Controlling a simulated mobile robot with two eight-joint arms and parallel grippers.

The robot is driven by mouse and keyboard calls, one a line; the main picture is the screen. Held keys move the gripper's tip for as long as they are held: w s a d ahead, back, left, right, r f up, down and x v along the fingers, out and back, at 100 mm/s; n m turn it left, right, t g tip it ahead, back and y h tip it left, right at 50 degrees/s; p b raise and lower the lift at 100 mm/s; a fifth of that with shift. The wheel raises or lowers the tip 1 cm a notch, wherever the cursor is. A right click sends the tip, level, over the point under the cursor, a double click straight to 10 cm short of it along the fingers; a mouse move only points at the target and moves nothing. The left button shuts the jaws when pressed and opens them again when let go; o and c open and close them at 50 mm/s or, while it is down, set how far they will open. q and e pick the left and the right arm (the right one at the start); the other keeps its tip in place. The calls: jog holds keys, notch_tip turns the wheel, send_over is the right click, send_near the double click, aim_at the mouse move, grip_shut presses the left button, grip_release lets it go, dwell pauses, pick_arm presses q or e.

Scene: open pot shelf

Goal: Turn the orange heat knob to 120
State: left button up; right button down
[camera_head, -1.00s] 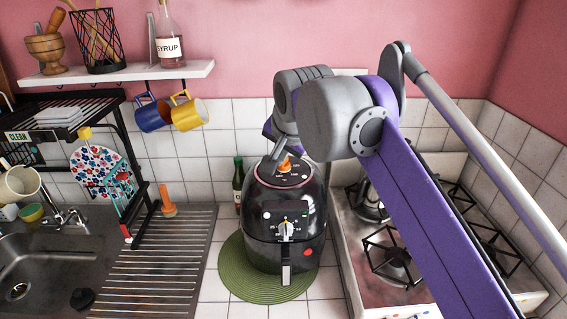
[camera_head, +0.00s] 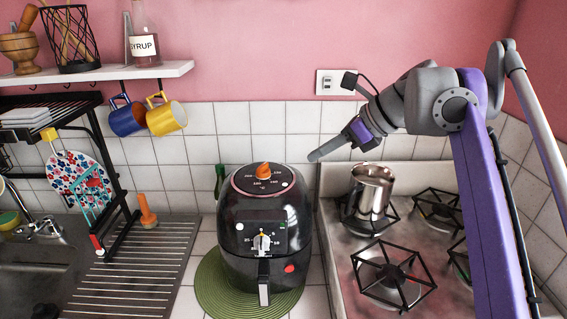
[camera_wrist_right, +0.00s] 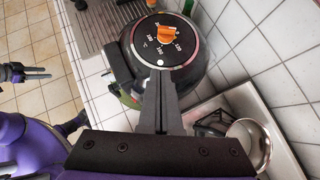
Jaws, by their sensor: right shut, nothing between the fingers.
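The orange heat knob (camera_head: 264,170) sits on top of the black air fryer (camera_head: 240,215), on a dark dial with white numbers. It also shows clearly in the right wrist view (camera_wrist_right: 168,36); I cannot tell which number it points to. My right gripper (camera_head: 314,156) is up and to the right of the knob, apart from it. In the right wrist view its fingers (camera_wrist_right: 158,76) are shut and empty, with the knob beyond their tips. What looks like my left gripper (camera_wrist_right: 44,73) is small at the left edge of that view.
The fryer stands on a round green mat (camera_head: 208,285). A stove (camera_head: 345,270) with a metal pot (camera_head: 372,190) is on the right. A drying rack (camera_head: 112,180) and sink (camera_head: 30,270) are on the left. A green bottle (camera_head: 220,180) stands behind the fryer.

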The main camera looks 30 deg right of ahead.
aim_at(262, 172)
jog(key=x, duration=1)
jog(key=shift+a+b, duration=0.2)
jog(key=shift+b, duration=0.1)
jog(key=shift+w+a+r+p, duration=0.15)
jog(key=shift+w+a, duration=0.35)
jog(key=shift+w, duration=0.25)
jog(key=shift+w+a+r+p, duration=0.15)
jog(key=shift+w+a, duration=0.3)
jog(key=shift+w, duration=0.3)
jog(key=shift+f, duration=0.1)
jog(key=shift+s, duration=0.1)
jog(key=shift+a, duration=0.2)
